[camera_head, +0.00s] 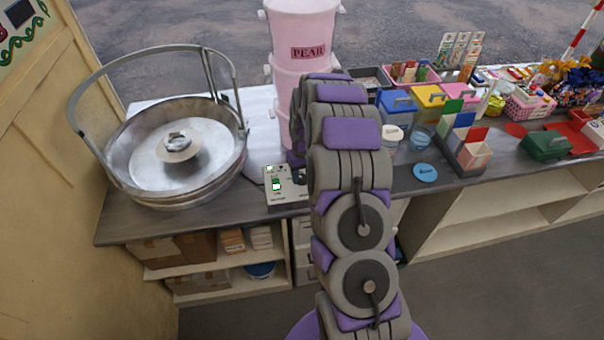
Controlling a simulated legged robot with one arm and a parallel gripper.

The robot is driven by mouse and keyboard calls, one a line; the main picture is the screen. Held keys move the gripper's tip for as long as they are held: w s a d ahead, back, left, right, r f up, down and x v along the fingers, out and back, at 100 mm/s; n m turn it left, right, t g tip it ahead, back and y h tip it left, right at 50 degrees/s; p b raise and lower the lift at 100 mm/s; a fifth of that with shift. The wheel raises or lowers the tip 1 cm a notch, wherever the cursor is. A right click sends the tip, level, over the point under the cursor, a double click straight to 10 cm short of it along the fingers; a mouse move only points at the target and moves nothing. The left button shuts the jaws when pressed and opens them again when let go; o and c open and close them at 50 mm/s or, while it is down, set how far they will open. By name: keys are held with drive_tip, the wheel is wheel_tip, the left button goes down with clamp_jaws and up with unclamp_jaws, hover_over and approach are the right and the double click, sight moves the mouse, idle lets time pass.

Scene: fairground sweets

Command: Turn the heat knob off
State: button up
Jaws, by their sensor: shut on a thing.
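A small pale control box (284,197) with green switches (275,184) sits on the counter, right of the metal candyfloss pan (188,148). My arm reaches down over its right side. My gripper (298,175) shows only as a dark bit at the box's right part, beside the arm. It is shut on what looks like the heat knob there. The arm and gripper hide most of the knob, so its pointer and setting cannot be read.
Pink tubs (303,30), one labelled PEAR, stand behind the box. Right of my arm are coloured lidded boxes (397,102), jars, a blue disc (425,173) and a card holder (466,155). Shelves (205,275) hold boxes below. The counter right of the disc is partly clear.

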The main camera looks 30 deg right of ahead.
sight(304, 175)
idle(0.4)
drive_tip(key=o, duration=1.1)
drive_tip(key=shift+c, duration=0.2)
wheel_tip(304, 175, up, 17)
drive_tip(key=d+p, duration=0.1)
drive_tip(key=p, duration=0.1)
drive_tip(key=shift+r, duration=0.15)
